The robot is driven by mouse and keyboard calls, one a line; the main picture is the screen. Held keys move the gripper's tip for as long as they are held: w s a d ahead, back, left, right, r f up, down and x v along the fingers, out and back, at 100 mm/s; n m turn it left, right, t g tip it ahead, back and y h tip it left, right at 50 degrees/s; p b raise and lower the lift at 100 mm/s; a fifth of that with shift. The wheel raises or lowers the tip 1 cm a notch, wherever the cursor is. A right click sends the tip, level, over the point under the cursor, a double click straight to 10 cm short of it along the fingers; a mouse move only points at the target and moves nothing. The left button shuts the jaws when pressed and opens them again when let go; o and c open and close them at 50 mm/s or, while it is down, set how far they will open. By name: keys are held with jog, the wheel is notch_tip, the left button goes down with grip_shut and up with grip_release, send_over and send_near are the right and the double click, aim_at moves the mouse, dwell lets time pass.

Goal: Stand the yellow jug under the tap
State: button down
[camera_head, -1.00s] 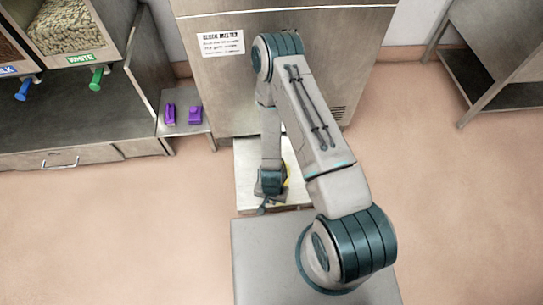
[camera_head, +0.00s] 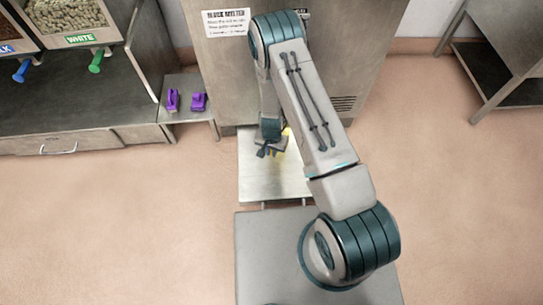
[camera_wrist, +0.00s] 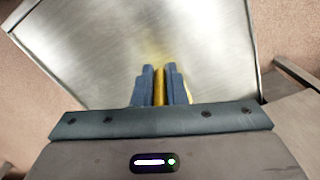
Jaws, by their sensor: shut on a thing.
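My gripper (camera_head: 272,150) is above the far part of a metal platform (camera_head: 258,184), close to the front of the tall metal cabinet. In the wrist view my gripper (camera_wrist: 160,82) is shut on a narrow yellow part of the yellow jug (camera_wrist: 159,88), which lies between the two blue-grey fingers. In the head view only a small patch of the yellow jug (camera_head: 288,133) shows beside the gripper. The arm hides the rest. I cannot tell whether the jug touches the platform. The tap is not clearly seen; the arm covers that part of the cabinet.
The metal cabinet (camera_head: 215,70) with a printed notice stands behind the platform. At left are a small side shelf (camera_head: 186,118) with two purple items (camera_head: 198,101) and a bench with bins and coloured handles. A metal rack (camera_head: 510,50) stands at right. The floor between is clear.

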jog(key=shift+w+f+b, duration=0.15)
jog(key=shift+f+b, duration=0.7)
jog(key=shift+f, duration=0.9)
jog(key=shift+f, duration=0.15)
jog(key=c, duration=1.5)
grip_release()
